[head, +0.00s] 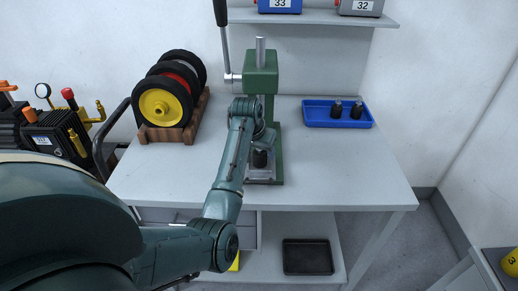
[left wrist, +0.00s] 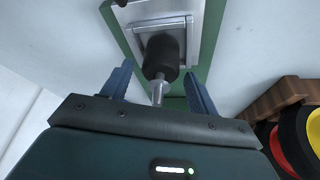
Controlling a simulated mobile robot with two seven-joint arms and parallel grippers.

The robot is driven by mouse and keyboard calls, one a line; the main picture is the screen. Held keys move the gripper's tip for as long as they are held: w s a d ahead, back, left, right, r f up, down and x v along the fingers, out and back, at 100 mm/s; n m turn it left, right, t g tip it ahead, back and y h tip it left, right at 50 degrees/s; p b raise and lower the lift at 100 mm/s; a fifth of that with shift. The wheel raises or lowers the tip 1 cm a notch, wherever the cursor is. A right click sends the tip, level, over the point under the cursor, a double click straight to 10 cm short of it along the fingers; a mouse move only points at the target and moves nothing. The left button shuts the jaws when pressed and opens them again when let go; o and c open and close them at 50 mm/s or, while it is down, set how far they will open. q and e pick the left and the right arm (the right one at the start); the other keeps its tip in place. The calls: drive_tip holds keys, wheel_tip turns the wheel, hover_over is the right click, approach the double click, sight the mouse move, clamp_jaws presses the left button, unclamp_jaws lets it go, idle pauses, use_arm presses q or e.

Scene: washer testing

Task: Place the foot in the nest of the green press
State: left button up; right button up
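The green press (head: 262,76) stands at the back middle of the table. A black foot with a metal stem (head: 260,159) is at the nest plate on the press base; it also shows in the left wrist view (left wrist: 162,56). There its black body is against the framed metal nest (left wrist: 190,35), and its stem points toward my gripper. Whether it is fully seated is hard to tell. My left gripper (left wrist: 158,88) is open, with its fingers apart on either side of the stem and clear of it. In the head view the wrist hides the fingertips. My right gripper is out of view.
A blue tray (head: 316,121) with two more feet stands at the right. A wooden rack (head: 160,136) with wheels stands at the left. The press lever (head: 224,45) rises left of the press. The table's front right is clear. A black tray (head: 307,257) lies on the lower shelf.

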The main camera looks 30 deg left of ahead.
use_arm(q)
drive_tip(key=v, duration=1.2)
drive_tip(key=shift+d+r+b, duration=0.1)
drive_tip(key=shift+r+b, duration=0.1)
drive_tip(key=shift+b, duration=0.2)
drive_tip(key=shift+f, duration=0.15)
drive_tip(key=s+d+f+m+y, duration=0.1)
drive_tip(key=s+d+f, duration=0.1)
drive_tip(key=s+f, duration=0.6)
drive_tip(key=s+d+f+m+h, duration=0.1)
drive_tip(key=s+d+f, duration=0.25)
drive_tip(key=s, duration=0.35)
drive_tip(key=s+d+f+m, duration=0.1)
drive_tip(key=s+d+f, duration=0.1)
drive_tip(key=s+d, duration=0.35)
drive_tip(key=s+d+f+m+h, duration=0.1)
drive_tip(key=s+d+f, duration=0.2)
drive_tip(key=s, duration=0.5)
drive_tip(key=shift+w+d+f+m+t+h, duration=0.1)
drive_tip(key=shift+w+d+f+t+h, duration=0.3)
drive_tip(key=shift+w+d+f+t, duration=0.85)
drive_tip(key=shift+w+d+f+m+t+h, duration=0.1)
drive_tip(key=shift+w+d+f+t+h, duration=0.4)
drive_tip(key=shift+f, duration=1.5)
drive_tip(key=shift+w+d+f+m+t+h, duration=0.1)
drive_tip(key=shift+w+d+f+t+h, duration=0.2)
drive_tip(key=shift+w+d+f+t, duration=1)
drive_tip(key=shift+s+a+f+g, duration=0.25)
drive_tip(key=shift+s+a, duration=0.2)
drive_tip(key=shift+s, duration=0.1)
